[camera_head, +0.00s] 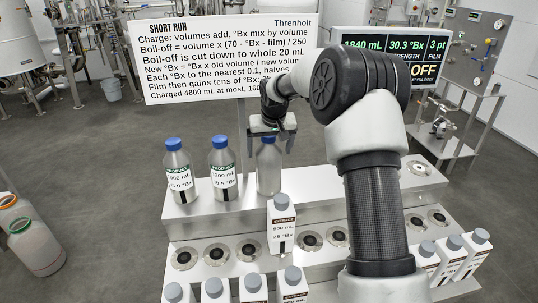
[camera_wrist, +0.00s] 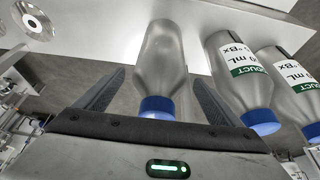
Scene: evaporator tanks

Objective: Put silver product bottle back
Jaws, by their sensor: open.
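A silver bottle (camera_head: 268,176) with no label showing stands upright on the top step of the rack. It also shows in the wrist view (camera_wrist: 160,65) with its blue cap towards my gripper. My gripper (camera_head: 270,146) is over it from above, jaws open, one finger on each side of the bottle. In the wrist view gaps show between the bottle and both fingers. Two more silver bottles with blue caps and green product labels, one at the far left (camera_head: 178,172) and one in the middle (camera_head: 222,170), stand to its left.
White extract cartons with grey caps stand lower down, one (camera_head: 282,226) just in front of the bottle. The rack (camera_head: 200,212) has several empty round seats. A sign (camera_head: 215,60) and a display (camera_head: 390,50) stand behind. My arm hides part of the rack's right side.

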